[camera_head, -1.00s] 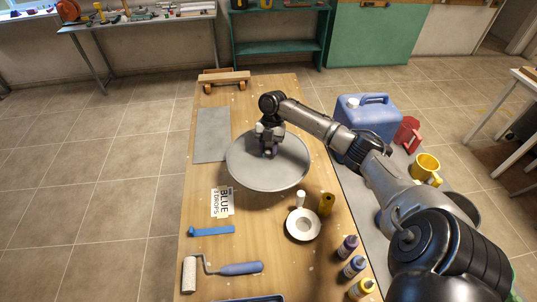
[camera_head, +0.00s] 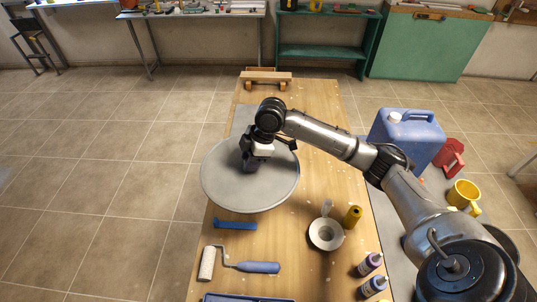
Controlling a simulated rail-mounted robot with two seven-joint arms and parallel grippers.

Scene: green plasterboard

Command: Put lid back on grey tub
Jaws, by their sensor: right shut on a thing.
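My right gripper (camera_head: 253,160) is shut on the dark knob at the middle of a large round grey lid (camera_head: 228,188). The lid shows flat side up over the left part of the wooden workbench (camera_head: 318,175) and overhangs its left edge in the view. Its height above the bench is hard to tell. A grey rounded edge (camera_head: 504,237) shows behind my right arm at the right. It may belong to the grey tub, but the arm hides most of it. My left gripper is not in view.
A blue jerrycan (camera_head: 407,137) and yellow mug (camera_head: 464,195) stand right. The bench's far middle is clear.

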